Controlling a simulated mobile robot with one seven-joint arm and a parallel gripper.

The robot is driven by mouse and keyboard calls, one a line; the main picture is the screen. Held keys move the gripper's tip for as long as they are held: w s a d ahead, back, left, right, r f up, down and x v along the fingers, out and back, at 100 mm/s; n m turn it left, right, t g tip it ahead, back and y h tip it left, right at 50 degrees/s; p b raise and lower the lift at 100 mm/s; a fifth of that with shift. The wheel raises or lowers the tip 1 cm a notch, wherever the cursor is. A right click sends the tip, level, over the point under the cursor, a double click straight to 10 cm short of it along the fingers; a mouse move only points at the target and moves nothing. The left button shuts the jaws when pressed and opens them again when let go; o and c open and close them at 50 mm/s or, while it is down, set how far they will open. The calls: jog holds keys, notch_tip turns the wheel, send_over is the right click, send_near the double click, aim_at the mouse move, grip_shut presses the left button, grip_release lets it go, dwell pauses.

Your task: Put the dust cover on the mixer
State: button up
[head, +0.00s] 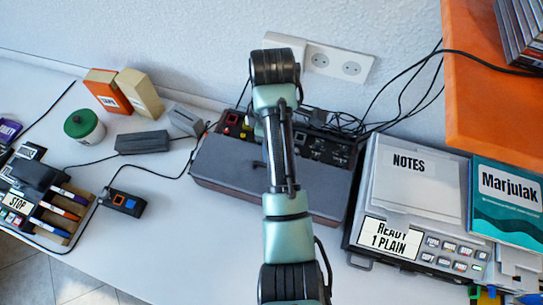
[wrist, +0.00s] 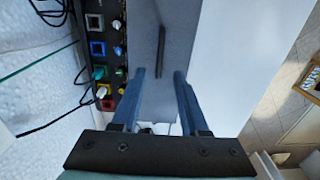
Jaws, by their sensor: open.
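The mixer (head: 331,152) is a dark box in the middle of the desk, with colored buttons and knobs along its back strip. A flat grey panel, apparently the dust cover (head: 225,167), lies over its front part and leaves the strip bare. In the wrist view the cover (wrist: 190,40) carries a thin dark handle bar (wrist: 161,50) beside the mixer's button strip (wrist: 98,50). My gripper (wrist: 160,73) is open, its blue fingers on either side of the handle's near end. I cannot tell its height above the cover. In the head view my arm hides the gripper.
A grey case with a NOTES lid (head: 405,180) stands close to the mixer's right. An orange shelf (head: 490,100) is at upper right. Black cables (head: 390,100) run behind the mixer. A small grey box (head: 142,142) and green-lidded jar (head: 84,126) stand left. The desk in front is clear.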

jog(key=shift+r+p, duration=1.25)
jog(key=shift+r, duration=0.4)
jog(key=w+a+r+m+t, duration=0.25)
jog(key=w+r+t, duration=0.45)
jog(key=w+r, duration=0.4)
notch_tip(320, 180, up, 18)
jog(key=r+m+t+y, duration=0.1)
jog(key=m+t, duration=0.4)
jog(key=t, duration=0.3)
jog(key=s+r+m+t, duration=0.2)
jog(key=s+r+t, duration=0.2)
jog(key=r, duration=0.5)
jog(key=s+d+r+m+t, duration=0.1)
jog(key=s+r+t, duration=0.3)
jog(key=s+r, duration=0.4)
jog(key=s+d+r+m+t+h, duration=0.1)
jog(key=s+r+m+t, duration=0.3)
jog(key=r, duration=0.7)
jog(key=shift+s+d, duration=0.25)
jog(key=shift+s, duration=0.95)
jog(key=shift+r, duration=0.1)
